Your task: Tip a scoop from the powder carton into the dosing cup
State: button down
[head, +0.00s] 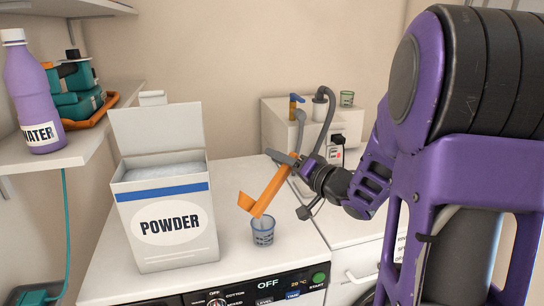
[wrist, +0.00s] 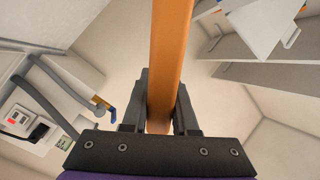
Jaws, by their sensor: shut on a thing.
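My gripper (head: 289,159) is shut on the handle of an orange scoop (head: 267,191). In the head view the scoop slants down to the left. Its bowl end is tilted just above the dosing cup (head: 263,233), and a pale streak shows between bowl and cup. The cup is small, clear and bluish, and stands upright on the white worktop. In the wrist view the orange handle (wrist: 171,60) runs up between the fingers (wrist: 158,115). The powder carton (head: 168,220) stands open to the left of the cup, with white powder inside. The inside of the scoop's bowl is hidden.
A sink unit with a tap and hose (head: 322,110) is behind my gripper. A purple water bottle (head: 33,95) stands on the left shelf. The washing machine panel (head: 268,290) is below the front edge.

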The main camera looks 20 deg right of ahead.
jog(key=w+d+f+m+p, duration=0.2)
jog(key=d+f+m+p, duration=0.2)
jog(key=f+m+p, duration=0.6)
jog(key=shift+d+m+p, duration=0.2)
jog(key=shift+m+p, duration=0.3)
jog(key=shift+m, duration=0.9)
jog(key=shift+w, duration=0.1)
jog(key=shift+r, duration=0.1)
dwell(0.5)
